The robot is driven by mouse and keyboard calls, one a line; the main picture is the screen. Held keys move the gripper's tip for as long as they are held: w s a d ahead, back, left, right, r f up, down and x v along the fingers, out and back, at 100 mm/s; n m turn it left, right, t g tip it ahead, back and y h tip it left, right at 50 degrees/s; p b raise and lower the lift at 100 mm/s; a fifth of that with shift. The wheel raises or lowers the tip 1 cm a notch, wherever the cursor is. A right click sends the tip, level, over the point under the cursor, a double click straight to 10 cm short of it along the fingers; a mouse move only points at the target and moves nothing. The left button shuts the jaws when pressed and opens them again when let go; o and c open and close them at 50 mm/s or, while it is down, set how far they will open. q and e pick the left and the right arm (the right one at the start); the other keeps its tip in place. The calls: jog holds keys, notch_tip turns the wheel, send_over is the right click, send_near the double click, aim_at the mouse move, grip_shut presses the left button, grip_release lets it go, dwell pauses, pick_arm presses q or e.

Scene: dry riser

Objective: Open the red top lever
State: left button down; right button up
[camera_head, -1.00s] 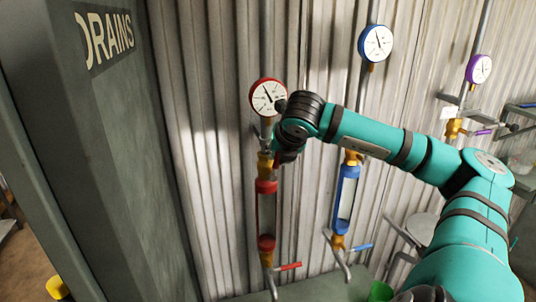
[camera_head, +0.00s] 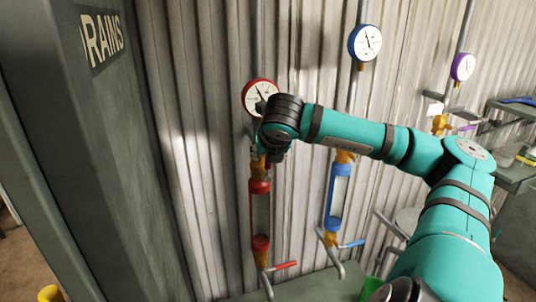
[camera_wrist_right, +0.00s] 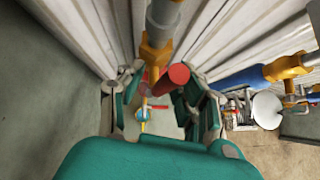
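The red top lever (camera_wrist_right: 173,78) shows in the right wrist view as a red sleeve, seen nearly end on, beside a brass valve (camera_wrist_right: 155,54) on a grey pipe. My right gripper (camera_wrist_right: 158,105) is open, with one finger on each side of the lever; I cannot tell whether either finger touches it. In the head view, my right gripper (camera_head: 270,152) is at the red line just below the red-rimmed gauge (camera_head: 258,95), and my wrist hides the top lever. A red-collared sight glass (camera_head: 260,212) is below. My left gripper is not in view.
A lower red lever (camera_head: 285,266) sticks out to the right under the sight glass. The blue line with its gauge (camera_head: 365,42) and sight glass (camera_head: 337,196) stands to the right, behind my right arm. A grey post with a DRAINS sign (camera_head: 102,37) stands at left.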

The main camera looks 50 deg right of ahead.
jog(key=shift+s, duration=0.1)
jog(key=shift+s+r, duration=0.3)
jog(key=shift+r, duration=0.1)
jog(key=v, duration=1.1)
jog(key=shift+a, duration=0.25)
jog(key=shift+f, duration=0.15)
